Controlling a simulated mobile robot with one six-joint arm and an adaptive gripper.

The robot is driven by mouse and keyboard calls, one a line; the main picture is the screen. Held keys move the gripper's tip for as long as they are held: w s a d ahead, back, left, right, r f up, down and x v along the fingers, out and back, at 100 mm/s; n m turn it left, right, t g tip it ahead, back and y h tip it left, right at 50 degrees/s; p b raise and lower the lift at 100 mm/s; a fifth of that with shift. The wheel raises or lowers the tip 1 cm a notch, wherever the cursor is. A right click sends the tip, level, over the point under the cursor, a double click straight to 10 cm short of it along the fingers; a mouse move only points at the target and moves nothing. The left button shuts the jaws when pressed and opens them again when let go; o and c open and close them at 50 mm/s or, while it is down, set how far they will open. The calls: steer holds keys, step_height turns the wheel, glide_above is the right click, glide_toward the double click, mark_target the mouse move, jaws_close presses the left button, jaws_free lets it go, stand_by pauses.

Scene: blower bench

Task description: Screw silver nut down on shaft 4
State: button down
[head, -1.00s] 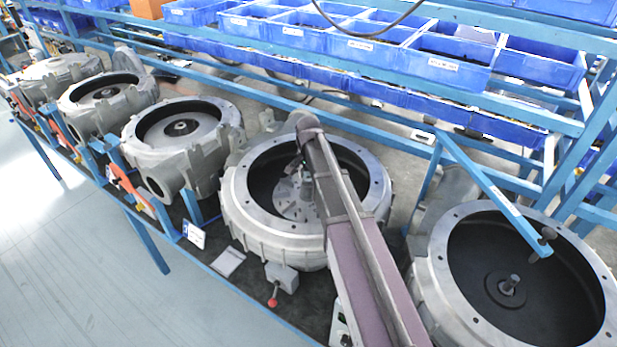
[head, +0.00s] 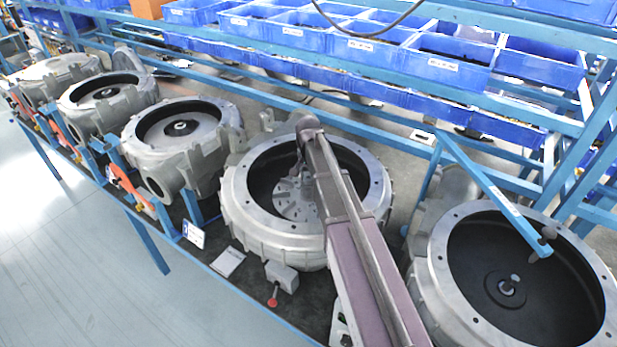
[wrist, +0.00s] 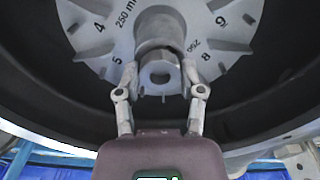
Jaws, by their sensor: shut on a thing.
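In the wrist view the two fingers of my gripper (wrist: 160,70) are closed on opposite sides of a silver nut (wrist: 160,82), with its round hole facing the camera. The nut is at the centre hub of a grey numbered disc (wrist: 101,45). Whether its thread is engaged on the shaft cannot be told. In the head view my gripper (head: 304,181) points down inside a large grey blower housing (head: 238,208), over the finned disc (head: 290,203). My arm hides part of the housing, and the nut cannot be made out there.
A housing with a bare central shaft (head: 509,285) stands at the right. Several more housings (head: 183,135) line the bench to the left. Blue bins (head: 420,65) sit on a rack behind. A blue diagonal bar (head: 490,190) reaches over the right housing.

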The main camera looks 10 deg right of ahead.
steer(key=m, duration=0.6)
steer(key=shift+m, duration=0.4)
steer(key=m, duration=1.8)
steer(key=shift+m, duration=0.3)
steer(key=shift+c, duration=2.4)
jaws_free()
